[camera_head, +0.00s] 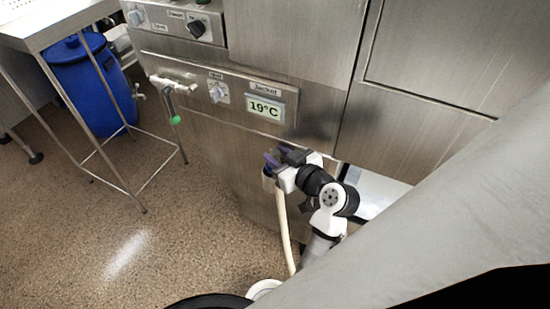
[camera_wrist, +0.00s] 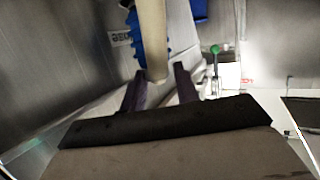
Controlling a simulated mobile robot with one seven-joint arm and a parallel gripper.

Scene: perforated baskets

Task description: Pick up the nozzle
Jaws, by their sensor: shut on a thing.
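The nozzle shows in the head view as a small blue-green piece (camera_head: 267,174) at my gripper's fingers, mostly hidden by them. A cream hose (camera_head: 283,225) hangs from it towards the floor. My gripper (camera_head: 272,158) is in front of the steel cabinet, below the temperature display, with its fingers closed on the nozzle. In the wrist view, the two dark purple fingers of my gripper (camera_wrist: 160,82) stand on either side of the cream hose (camera_wrist: 152,40). A blue ridged part of the nozzle (camera_wrist: 135,38) lies along the hose's left side.
The steel cabinet (camera_head: 215,140) with knobs and a 19°C display (camera_head: 264,108) stands close behind my gripper. A green-tipped lever (camera_head: 175,119) sticks out to the left. A steel table (camera_head: 50,25) and a blue barrel (camera_head: 88,85) stand at upper left. Speckled floor at lower left is clear.

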